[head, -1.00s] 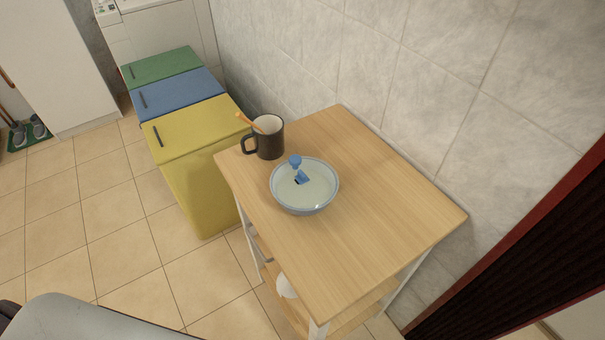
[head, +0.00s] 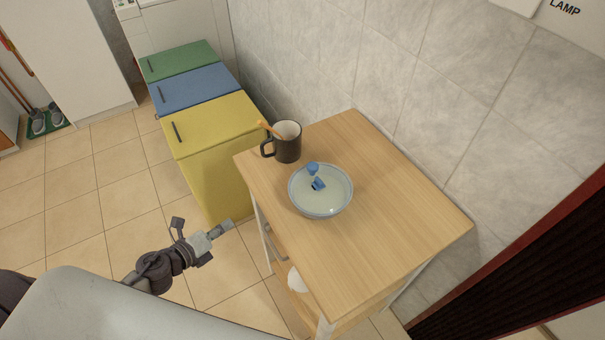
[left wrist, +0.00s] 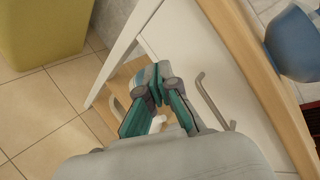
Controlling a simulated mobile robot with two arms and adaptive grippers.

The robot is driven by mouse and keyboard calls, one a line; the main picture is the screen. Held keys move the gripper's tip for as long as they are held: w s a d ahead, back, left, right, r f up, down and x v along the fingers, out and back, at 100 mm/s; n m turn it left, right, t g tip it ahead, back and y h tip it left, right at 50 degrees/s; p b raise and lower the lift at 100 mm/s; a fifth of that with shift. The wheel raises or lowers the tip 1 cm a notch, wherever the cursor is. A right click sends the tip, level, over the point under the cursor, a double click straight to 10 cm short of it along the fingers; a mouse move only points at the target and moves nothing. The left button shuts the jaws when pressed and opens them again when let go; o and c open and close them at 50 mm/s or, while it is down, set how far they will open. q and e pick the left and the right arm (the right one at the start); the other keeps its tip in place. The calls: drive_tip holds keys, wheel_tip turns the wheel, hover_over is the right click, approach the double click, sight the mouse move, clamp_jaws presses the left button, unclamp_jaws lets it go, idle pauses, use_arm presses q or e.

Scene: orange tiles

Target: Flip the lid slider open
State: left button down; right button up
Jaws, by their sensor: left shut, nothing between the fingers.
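A round bowl with a pale, see-through lid (head: 333,199) stands on the wooden tabletop. On the lid are a blue knob (head: 312,168) and a small blue slider piece (head: 318,185) just in front of it; whether the slider is open is too small to tell. The blue side of the bowl (left wrist: 295,45) shows at the right edge of the left wrist view. My left gripper (head: 225,228) is shut and empty, left of the table and apart from the bowl. Its closed fingers also show in the left wrist view (left wrist: 158,82). My right gripper is not in view.
A dark mug (head: 287,147) with an orange-brown stick in it stands behind the bowl, near the table's far left corner. The wooden table (head: 390,210) is clear to the right and front. Yellow (head: 215,125), blue and green bins stand beyond it. A tiled wall runs behind.

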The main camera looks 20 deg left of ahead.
use_arm(q)
drive_tip(key=s+d+r+m+g+h+p, duration=0.1)
drive_tip(key=d+r+m+h, duration=0.1)
drive_tip(key=d+r+m, duration=0.3)
drive_tip(key=s+d+r+m+g+h+p, duration=0.1)
drive_tip(key=d+r+m+h, duration=0.2)
drive_tip(key=r+m, duration=0.8)
wheel_tip(320, 180, up, 4)
drive_tip(key=shift+s+d+f+h, duration=0.2)
drive_tip(key=shift+s+d+h, duration=0.15)
drive_tip(key=shift+d, duration=0.8)
drive_tip(key=p, duration=0.6)
approach(317, 181)
drive_tip(key=x, duration=0.7)
drive_tip(key=shift+w, duration=0.1)
